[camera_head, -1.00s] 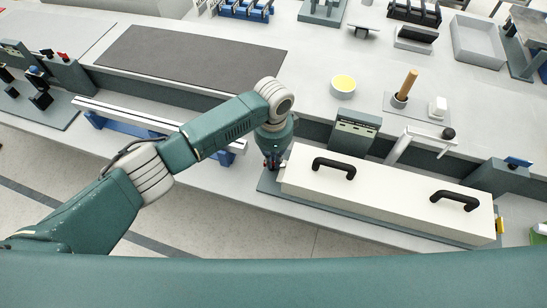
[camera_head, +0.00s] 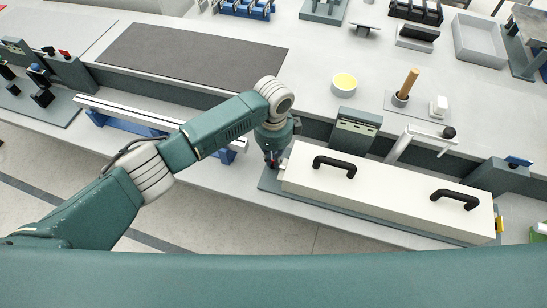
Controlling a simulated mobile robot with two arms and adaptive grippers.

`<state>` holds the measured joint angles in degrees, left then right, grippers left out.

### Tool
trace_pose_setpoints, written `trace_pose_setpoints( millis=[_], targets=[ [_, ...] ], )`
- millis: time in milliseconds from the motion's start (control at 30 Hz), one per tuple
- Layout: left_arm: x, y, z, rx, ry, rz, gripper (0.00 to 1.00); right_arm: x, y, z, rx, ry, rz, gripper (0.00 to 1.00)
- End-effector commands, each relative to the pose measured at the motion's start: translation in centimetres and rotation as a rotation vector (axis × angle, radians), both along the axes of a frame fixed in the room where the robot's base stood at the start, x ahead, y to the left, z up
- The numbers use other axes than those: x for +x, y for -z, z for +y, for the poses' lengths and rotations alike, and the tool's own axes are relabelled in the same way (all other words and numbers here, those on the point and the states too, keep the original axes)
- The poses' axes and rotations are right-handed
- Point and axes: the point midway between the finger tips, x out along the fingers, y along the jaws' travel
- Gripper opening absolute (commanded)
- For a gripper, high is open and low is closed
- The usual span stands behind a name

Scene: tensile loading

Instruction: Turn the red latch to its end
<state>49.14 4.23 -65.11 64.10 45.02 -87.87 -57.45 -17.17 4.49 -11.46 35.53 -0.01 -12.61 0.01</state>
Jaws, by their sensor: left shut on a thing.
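A long cream box (camera_head: 395,194) with two black handles lies on a dark green base at the bench's front edge. My left gripper (camera_head: 272,162) points down at the left end of this box. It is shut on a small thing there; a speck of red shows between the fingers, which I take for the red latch. Most of the latch is hidden by the gripper and wrist, so its angle cannot be told. My right gripper is not in view.
A grey-green instrument block (camera_head: 355,130) and a white lever with a black knob (camera_head: 448,132) stand close behind the box. A yellow part (camera_head: 500,224) sits at its right end. A white rail (camera_head: 150,120) on blue supports lies to the left.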

Motion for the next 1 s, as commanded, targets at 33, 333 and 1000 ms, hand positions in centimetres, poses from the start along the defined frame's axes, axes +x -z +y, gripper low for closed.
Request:
trace_pose_setpoints(
  millis=[33,333,1000],
  targets=[
    [0.3,-0.3,-0.1,-0.004,0.001,-0.007,0.0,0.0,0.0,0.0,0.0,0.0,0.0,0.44],
    [0.3,-0.3,-0.1,-0.004,0.0,-0.007,0.29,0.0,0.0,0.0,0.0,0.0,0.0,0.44],
    [0.2,-6.4,-0.1,-0.004,0.001,-0.007,0.29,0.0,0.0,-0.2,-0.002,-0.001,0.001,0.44]
  ],
)
